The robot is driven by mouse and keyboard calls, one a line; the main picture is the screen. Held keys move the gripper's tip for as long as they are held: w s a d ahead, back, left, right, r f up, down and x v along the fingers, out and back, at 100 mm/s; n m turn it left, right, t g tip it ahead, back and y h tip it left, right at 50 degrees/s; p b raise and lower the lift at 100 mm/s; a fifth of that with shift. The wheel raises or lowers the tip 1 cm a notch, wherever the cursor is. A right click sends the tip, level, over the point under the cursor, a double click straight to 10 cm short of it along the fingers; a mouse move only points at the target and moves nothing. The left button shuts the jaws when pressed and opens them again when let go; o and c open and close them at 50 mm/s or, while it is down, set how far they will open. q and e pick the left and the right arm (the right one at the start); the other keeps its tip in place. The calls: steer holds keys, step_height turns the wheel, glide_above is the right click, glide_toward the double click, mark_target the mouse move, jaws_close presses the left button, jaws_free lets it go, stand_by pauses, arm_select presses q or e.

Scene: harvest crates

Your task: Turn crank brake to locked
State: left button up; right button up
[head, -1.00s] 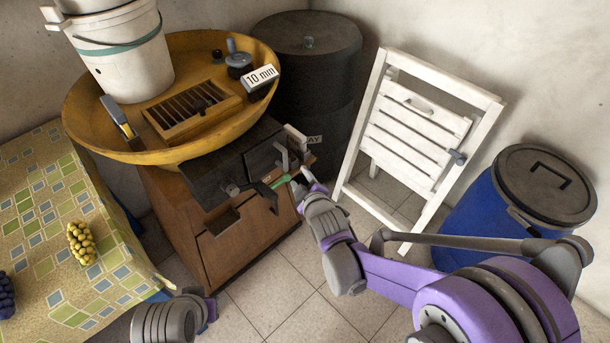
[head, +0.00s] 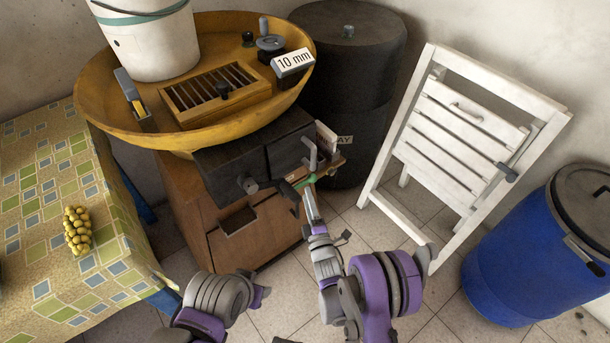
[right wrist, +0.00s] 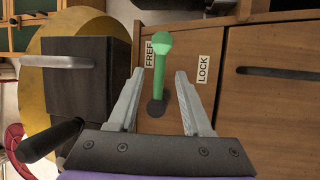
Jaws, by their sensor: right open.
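The crank brake is a green lever (right wrist: 159,75) with a round knob, on a dark pivot on the wooden cabinet front. It stands nearly upright in the right wrist view, its knob beside the FREE label (right wrist: 150,52). The LOCK label (right wrist: 202,69) is to the right. In the head view, the green lever (head: 305,181) shows small below the yellow basin. My right gripper (right wrist: 160,76) is open, one finger on each side of the lever, with gaps visible. My left gripper is not visible; only part of that arm shows at the bottom of the head view.
A dark box (right wrist: 92,83) with a metal handle and a black-gripped crank (right wrist: 50,140) are close on the left in the wrist view. A yellow basin (head: 95,105) tops the cabinet. A white folding chair (head: 440,130) and blue barrel (head: 510,265) stand right.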

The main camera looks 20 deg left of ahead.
steer(key=x, duration=0.8)
steer(key=shift+w+a, duration=0.2)
steer(key=shift+w, duration=0.15)
steer(key=shift+r, duration=0.1)
jaws_close()
stand_by(0.9)
